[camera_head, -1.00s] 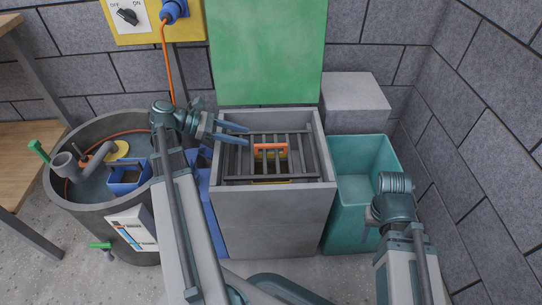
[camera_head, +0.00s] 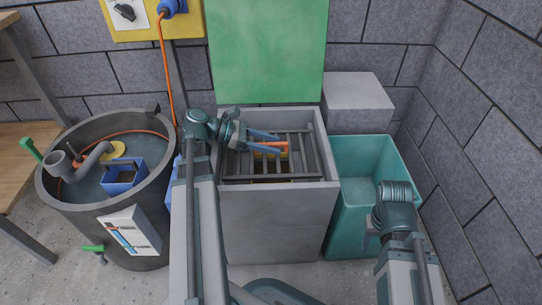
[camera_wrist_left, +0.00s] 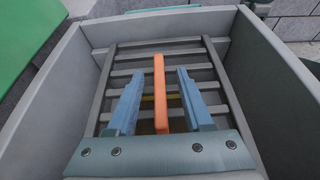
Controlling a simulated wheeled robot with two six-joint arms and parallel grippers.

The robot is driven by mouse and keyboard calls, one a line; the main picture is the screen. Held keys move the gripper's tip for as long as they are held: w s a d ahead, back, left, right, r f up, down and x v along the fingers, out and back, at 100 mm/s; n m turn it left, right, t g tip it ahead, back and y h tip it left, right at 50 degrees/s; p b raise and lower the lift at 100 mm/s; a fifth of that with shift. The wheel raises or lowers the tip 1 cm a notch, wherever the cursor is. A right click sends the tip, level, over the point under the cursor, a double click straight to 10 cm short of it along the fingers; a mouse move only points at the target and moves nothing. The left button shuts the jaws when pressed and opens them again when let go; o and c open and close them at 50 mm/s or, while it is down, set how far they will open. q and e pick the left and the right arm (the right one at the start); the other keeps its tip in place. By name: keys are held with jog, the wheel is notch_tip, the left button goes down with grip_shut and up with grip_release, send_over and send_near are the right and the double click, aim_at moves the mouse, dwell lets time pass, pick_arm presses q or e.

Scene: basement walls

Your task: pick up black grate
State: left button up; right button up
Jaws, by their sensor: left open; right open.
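The black grate (camera_head: 312,158), a frame with several parallel bars, lies inside the top of the open grey box (camera_head: 275,215). It also fills the middle of the left wrist view (camera_wrist_left: 215,75). An orange bar (camera_wrist_left: 160,95) stands at the grate's middle; it also shows in the head view (camera_head: 270,145). My left gripper (camera_head: 279,144) is open over the grate. In the left wrist view its blue fingers lie either side of the orange bar, with gaps on both sides. My right gripper (camera_head: 371,237) is open and empty by the teal bin, mostly hidden by its wrist.
A green lid (camera_head: 268,50) stands upright behind the box. The teal bin (camera_head: 375,165) is at its right, with a grey block (camera_head: 355,95) behind. A round dark tub (camera_head: 110,205) with pipes stands left. The box walls closely surround the grate.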

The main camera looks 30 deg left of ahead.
pick_arm(q)
jog(key=shift+w+d+f, duration=0.2)
jog(key=shift+d, duration=0.15)
grip_shut()
dwell(1.2)
